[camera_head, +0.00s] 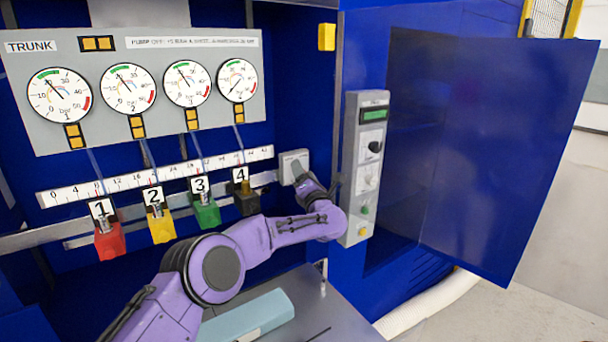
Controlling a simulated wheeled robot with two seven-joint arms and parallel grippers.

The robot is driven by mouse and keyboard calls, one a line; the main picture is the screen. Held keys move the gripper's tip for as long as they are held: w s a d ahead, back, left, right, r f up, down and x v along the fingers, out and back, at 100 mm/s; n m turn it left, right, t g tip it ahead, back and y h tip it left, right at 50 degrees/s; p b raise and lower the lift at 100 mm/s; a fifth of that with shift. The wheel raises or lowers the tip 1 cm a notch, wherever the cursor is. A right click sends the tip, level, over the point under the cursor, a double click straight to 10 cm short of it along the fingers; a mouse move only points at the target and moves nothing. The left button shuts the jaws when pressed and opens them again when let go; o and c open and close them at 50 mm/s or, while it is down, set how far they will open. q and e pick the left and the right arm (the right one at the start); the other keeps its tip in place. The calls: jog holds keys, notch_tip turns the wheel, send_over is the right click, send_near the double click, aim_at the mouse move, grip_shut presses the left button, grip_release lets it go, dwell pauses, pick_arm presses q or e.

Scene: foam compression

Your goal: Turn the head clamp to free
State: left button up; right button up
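A small light-grey square box (288,161) sits on the blue wall at the right end of the rail, with a grey part in front of it. It may be the head clamp switch, but I can read no label on it. My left gripper (300,174) is at the lower right of this box, close to or touching it. My purple wrist points up and left toward it. The fingers are small and partly hidden, so I cannot tell whether they are open or shut on the grey part. My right gripper is not in view.
A grey control box (352,170) with a green display and several knobs and buttons stands just right of my wrist. A gauge panel (150,120) hangs above a ruler (125,181) and numbered coloured blocks. An open blue door (490,150) is at right.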

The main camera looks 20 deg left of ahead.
pick_arm(q)
jog(key=shift+w+f, duration=0.1)
jog(key=c, duration=0.6)
jog(key=shift+o, duration=0.2)
jog(key=shift+m, duration=0.4)
jog(key=shift+r+m+g+h+p, duration=0.15)
jog(key=shift+m+g+h+p, duration=0.6)
jog(key=shift+m+p, duration=1.75)
jog(key=shift+r+m+g+h+p, duration=0.1)
jog(key=shift+m+g+h+p, duration=0.6)
jog(key=shift+m+p, duration=1.75)
jog(key=shift+r+m+g+h+p, duration=0.15)
jog(key=shift+m+g+h+p, duration=0.3)
jog(key=shift+m+g+p, duration=1.85)
jog(key=shift+m+t+b, duration=0.45)
jog(key=shift+m+t, duration=0.6)
jog(key=shift+t, duration=0.1)
jog(key=o, duration=1)
jog(key=shift+f, duration=0.1)
